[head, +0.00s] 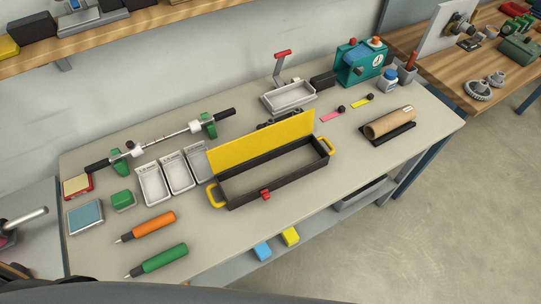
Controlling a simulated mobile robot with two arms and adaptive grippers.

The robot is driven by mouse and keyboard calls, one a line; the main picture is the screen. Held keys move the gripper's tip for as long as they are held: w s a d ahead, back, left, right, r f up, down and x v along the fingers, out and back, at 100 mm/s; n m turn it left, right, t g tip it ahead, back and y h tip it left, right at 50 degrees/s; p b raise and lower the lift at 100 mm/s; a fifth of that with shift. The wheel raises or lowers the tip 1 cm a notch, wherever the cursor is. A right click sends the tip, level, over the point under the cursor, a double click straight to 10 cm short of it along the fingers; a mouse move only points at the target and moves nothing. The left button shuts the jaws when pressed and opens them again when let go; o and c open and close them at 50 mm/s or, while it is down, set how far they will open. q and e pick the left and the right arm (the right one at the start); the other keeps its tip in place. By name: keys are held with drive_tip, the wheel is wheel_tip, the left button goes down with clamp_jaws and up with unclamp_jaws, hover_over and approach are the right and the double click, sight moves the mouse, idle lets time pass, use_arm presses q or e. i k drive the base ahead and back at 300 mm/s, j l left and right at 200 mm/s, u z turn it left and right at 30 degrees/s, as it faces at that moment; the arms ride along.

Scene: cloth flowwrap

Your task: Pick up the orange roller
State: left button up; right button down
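An orange cylindrical handle with a thin metal tip (154,224) lies on the grey table at the front left, its tip pointing left. It is the only orange rod-like thing I see and may be the orange roller. A similar green-handled tool (163,259) lies just in front of it. A tan cylinder (390,122) rests on a black holder at the right of the table. Neither of my grippers is in the head view.
A black case with an open yellow lid (262,138) stands mid-table. White trays (177,173), a green block (123,200) and a blue-topped box (85,216) lie behind the orange tool. The table's front edge is close to the green tool.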

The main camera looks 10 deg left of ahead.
sight(151, 225)
drive_tip(key=u, duration=1.6)
drive_tip(key=j+z, duration=0.85)
drive_tip(key=j, duration=0.25)
drive_tip(key=k, duration=0.05)
